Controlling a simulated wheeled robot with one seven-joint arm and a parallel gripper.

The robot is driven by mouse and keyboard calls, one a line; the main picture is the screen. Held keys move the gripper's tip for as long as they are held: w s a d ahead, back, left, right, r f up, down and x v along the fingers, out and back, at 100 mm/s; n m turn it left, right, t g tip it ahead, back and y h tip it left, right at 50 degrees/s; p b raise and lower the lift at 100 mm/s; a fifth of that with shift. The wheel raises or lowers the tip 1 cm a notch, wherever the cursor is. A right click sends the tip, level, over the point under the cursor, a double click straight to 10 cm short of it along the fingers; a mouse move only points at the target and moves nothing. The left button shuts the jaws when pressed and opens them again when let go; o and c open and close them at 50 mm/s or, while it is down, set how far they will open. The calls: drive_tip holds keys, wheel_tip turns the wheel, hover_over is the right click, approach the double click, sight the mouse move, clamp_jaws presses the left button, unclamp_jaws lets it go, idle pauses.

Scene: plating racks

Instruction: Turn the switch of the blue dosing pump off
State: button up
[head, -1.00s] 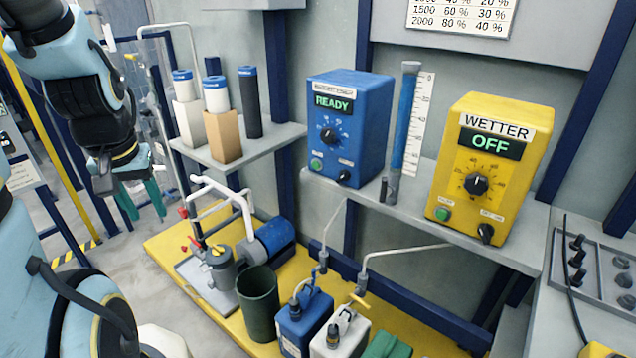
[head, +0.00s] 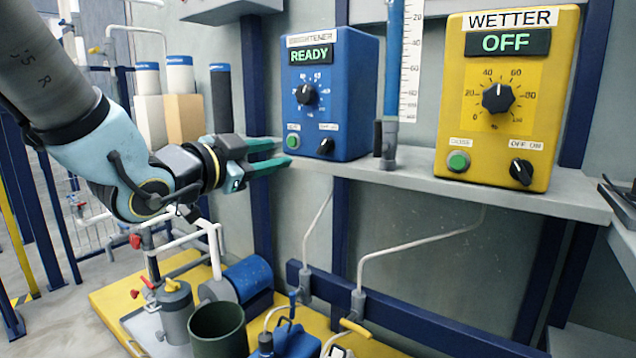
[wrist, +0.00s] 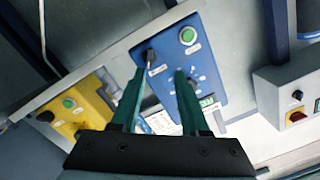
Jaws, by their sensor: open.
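The blue dosing pump (head: 352,90) stands on the grey shelf, its display reading READY. Its black switch (head: 326,146) is at the lower right of its face, right of a green button (head: 293,141). The dial (head: 306,95) is above. My gripper (head: 287,153) is open and empty, with green fingers reaching toward the lower left of the pump's face. In the wrist view, the blue pump (wrist: 212,68) appears turned round. The switch (wrist: 151,58) shows close by the left fingertip of my gripper (wrist: 160,71); contact cannot be told. The right finger partly covers the dial.
The yellow WETTER pump (head: 540,95), reading OFF, stands to the right on the same shelf (head: 420,172). A blue level tube (head: 394,60) stands between the pumps. White-and-blue filter cartridges are behind my arm. Pipes and containers are below.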

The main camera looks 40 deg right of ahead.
sight(323, 145)
drive_tip(key=d+m+g+p, duration=0.1)
drive_tip(key=d+p, duration=0.5)
drive_tip(key=p, duration=0.6)
drive_tip(key=shift+s+r+h, duration=0.3)
drive_tip(key=shift+h, duration=0.1)
drive_tip(key=shift+f+x, duration=0.15)
drive_tip(key=shift+x, duration=1.25)
drive_tip(key=shift+f+x, duration=0.15)
drive_tip(key=shift+x, duration=1.25)
clamp_jaws()
